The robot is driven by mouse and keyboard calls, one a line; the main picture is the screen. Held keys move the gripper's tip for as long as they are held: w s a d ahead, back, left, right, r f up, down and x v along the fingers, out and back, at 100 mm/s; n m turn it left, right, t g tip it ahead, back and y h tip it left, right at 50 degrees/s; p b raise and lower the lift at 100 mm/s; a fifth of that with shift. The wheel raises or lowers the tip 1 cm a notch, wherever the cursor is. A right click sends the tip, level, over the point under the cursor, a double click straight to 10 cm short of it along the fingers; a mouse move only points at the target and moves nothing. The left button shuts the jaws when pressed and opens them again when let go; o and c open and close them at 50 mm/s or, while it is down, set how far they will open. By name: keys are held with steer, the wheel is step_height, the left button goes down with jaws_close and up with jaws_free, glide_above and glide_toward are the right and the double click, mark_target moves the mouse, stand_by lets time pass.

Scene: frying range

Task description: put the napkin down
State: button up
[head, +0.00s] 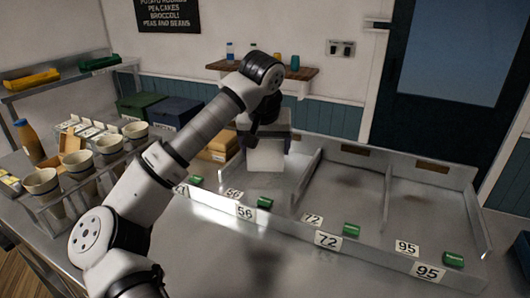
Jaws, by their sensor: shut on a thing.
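My gripper (266,136) points down over the metal counter trough and is shut on the napkin. The napkin (267,156) is a pale, flat-faced, squarish piece hanging below the jaws. It appears to be above the bay marked 56 (246,212); its exact height over the metal floor is hard to tell. The fingertips are small and partly hidden by the gripper body.
Low metal dividers split the trough into bays, including those marked 72 (328,240) and 95 (429,272). Small green blocks (351,230) sit near the labels. Cups in a rack (108,148) and a brown bottle (30,140) stand left. The 72 and 95 bays look mostly clear.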

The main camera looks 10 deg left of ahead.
steer(key=shift+f, duration=1.3)
steer(key=shift+f, duration=0.2)
steer(key=o, duration=0.8)
steer(key=shift+o, duration=0.2)
steer(key=shift+r, duration=0.1)
steer(key=shift+r, duration=0.25)
steer(key=b+v, duration=0.1)
steer(key=v, duration=1)
steer(key=shift+r+b, duration=0.35)
steer(key=shift+r, duration=0.05)
steer(key=shift+s, duration=0.1)
